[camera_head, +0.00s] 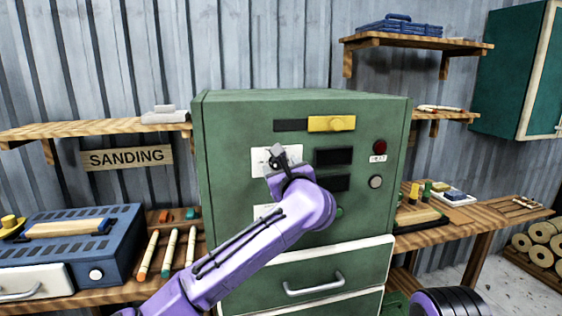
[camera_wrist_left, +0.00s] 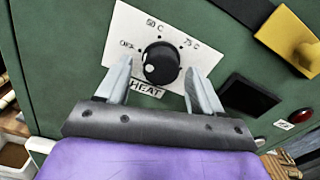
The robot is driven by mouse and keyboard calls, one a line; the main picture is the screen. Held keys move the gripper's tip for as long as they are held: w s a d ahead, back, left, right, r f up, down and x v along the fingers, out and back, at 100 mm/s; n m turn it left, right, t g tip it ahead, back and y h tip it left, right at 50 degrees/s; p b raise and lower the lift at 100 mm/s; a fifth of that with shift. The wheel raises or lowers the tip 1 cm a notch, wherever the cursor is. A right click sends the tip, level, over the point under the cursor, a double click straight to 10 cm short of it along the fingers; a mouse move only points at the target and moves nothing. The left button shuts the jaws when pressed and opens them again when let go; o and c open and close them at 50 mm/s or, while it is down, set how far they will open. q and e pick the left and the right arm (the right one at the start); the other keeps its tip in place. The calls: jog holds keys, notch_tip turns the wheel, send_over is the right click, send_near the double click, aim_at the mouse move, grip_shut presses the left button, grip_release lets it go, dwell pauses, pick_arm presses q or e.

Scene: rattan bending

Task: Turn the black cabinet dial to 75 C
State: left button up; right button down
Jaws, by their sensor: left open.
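The green cabinet (camera_head: 235,185) stands in the middle of the head view. A white mark shows on the dial's left side, on the side of OFF. My left gripper (camera_head: 280,160) is at the plate and largely hides the dial in the head view. Contact cannot be told.
A yellow latch (camera_head: 331,124), dark display windows (camera_head: 333,156) and a red lamp (camera_head: 379,146) are on the cabinet front near the dial. Drawers (camera_head: 320,272) lie below. Wooden benches with tools and a blue box (camera_head: 75,240) flank the cabinet.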

pick_arm(q)
jog(key=shift+w, duration=0.1)
jog(key=c, duration=1.1)
jog(key=shift+o, duration=0.2)
